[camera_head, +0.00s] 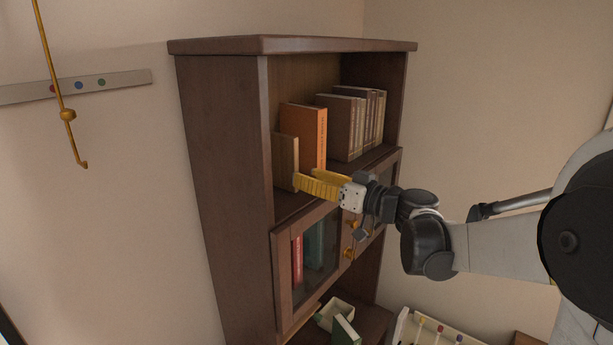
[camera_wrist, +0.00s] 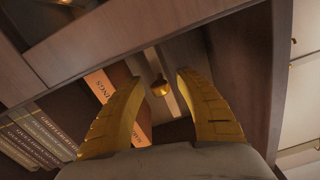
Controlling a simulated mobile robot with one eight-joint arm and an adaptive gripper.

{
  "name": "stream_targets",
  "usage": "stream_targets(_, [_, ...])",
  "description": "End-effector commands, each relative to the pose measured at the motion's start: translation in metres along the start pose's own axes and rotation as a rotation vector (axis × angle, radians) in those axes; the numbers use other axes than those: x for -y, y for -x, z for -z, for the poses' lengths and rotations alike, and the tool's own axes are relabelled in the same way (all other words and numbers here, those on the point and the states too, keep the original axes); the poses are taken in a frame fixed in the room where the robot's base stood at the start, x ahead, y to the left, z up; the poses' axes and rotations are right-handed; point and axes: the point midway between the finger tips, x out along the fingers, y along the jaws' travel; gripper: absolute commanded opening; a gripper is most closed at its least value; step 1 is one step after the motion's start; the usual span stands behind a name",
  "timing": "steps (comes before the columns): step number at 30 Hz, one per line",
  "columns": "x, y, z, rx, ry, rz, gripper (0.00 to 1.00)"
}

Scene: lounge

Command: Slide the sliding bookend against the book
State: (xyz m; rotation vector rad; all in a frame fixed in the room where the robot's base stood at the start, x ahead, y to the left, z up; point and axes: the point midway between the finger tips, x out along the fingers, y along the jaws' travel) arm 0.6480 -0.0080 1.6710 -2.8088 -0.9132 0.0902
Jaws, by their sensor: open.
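The sliding bookend (camera_head: 287,163) is a light brown wooden slab standing at the left end of the upper shelf. In the wrist view its front edge (camera_wrist: 173,80) shows with a brass knob (camera_wrist: 160,87). The orange book (camera_head: 308,137) stands upright just to its right; in the wrist view the book (camera_wrist: 103,84) is left of the knob. I cannot tell whether a gap separates them. My gripper (camera_head: 304,178), with yellow fingers, is at the shelf front before the bookend. In the wrist view the gripper (camera_wrist: 158,78) is open, fingers on either side of the knob, apparently apart from it.
Several brown books (camera_head: 341,125) stand farther right on the shelf. Below are glass-fronted doors (camera_head: 318,250) with brass knobs. The bookcase's left side wall (camera_head: 225,150) is close to the bookend. A pale box (camera_head: 338,312) and a green book (camera_head: 345,331) are at the bottom.

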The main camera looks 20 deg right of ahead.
Motion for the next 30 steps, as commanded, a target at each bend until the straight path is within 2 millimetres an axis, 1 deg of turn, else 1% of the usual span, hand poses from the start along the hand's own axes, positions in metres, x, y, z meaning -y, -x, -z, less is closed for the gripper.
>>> stream_targets(5, [0.0,0.0,0.0,0.0,0.0,0.0,0.41])
stream_targets(6, [0.0,0.0,0.0,0.0,0.0,0.0,0.37])
stream_targets(8, [0.0,0.0,0.0,0.0,0.0,0.0,0.18])
stream_targets(9, [0.0,0.0,0.0,0.0,0.0,0.0,0.06])
stream_targets(10, [0.0,0.0,0.0,0.0,0.0,0.0,0.0])
stream_targets(14, [0.0,0.0,0.0,0.0,0.0,0.0,0.0])
stream_targets(16, [-0.004,0.0,0.0,0.0,0.0,-0.001,0.0])
stream_targets(17, [-0.008,0.0,0.0,0.0,0.0,-0.002,0.0])
stream_targets(24, [-0.054,0.0,0.008,-0.002,-0.001,-0.003,0.0])
stream_targets(27, [-0.063,0.0,0.011,-0.001,-0.001,-0.002,0.0])
stream_targets(30, [-0.065,0.0,0.013,0.0,0.0,-0.001,0.0])
